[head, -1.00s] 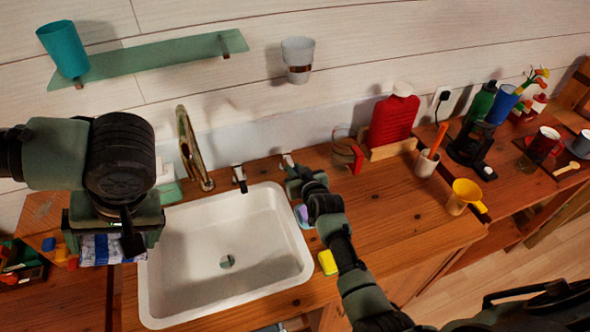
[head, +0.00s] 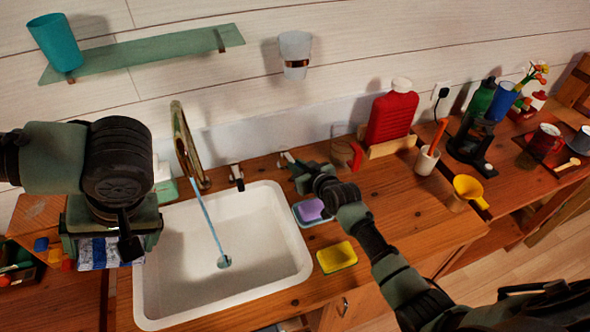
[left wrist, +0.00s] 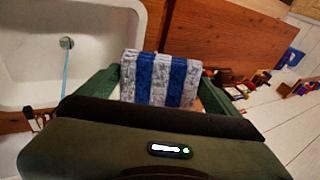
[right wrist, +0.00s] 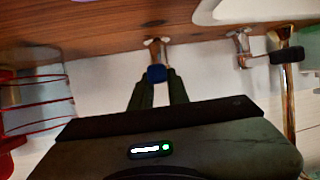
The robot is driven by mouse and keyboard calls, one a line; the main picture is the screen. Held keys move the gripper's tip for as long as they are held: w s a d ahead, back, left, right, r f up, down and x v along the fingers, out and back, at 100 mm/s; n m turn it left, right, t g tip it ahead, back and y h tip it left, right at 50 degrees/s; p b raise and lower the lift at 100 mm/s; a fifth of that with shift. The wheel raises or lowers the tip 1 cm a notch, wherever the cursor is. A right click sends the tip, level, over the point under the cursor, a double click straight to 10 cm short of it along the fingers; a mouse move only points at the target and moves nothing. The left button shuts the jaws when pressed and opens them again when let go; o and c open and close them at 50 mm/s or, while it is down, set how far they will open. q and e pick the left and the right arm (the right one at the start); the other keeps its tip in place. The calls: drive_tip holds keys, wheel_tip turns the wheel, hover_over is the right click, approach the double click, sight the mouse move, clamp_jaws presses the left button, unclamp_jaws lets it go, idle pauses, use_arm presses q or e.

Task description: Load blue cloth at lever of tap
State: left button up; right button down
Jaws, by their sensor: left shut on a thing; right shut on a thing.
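A blue-and-white striped cloth (head: 98,254) hangs at the left of the sink (head: 150,295); it also shows in the left wrist view (left wrist: 160,80). My left gripper (head: 110,238) is shut on it. The brass tap (head: 184,140) stands behind the sink, and a thin stream of water (head: 212,228) runs from it to the drain. My right gripper (head: 297,174) is shut on a blue-ended tap lever (right wrist: 157,73). Another tap handle (head: 237,177), dark-ended, stands left of it; it shows at the right in the right wrist view (right wrist: 285,55).
A purple sponge (head: 311,209) in a dish and a yellow sponge (head: 337,257) lie right of the sink. A red bottle (head: 391,118), a cup (head: 427,160) and a yellow funnel (head: 466,190) stand further right. A glass shelf (head: 150,52) is above. The counter's front right is clear.

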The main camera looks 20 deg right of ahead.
drive_tip(key=shift+d, duration=0.1)
drive_tip(key=c, duration=1.4)
unclamp_jaws()
drive_tip(key=shift+o, duration=0.2)
drive_tip(key=v, duration=1.2)
drive_tip(key=shift+r+b, duration=0.1)
drive_tip(key=shift+b, duration=0.25)
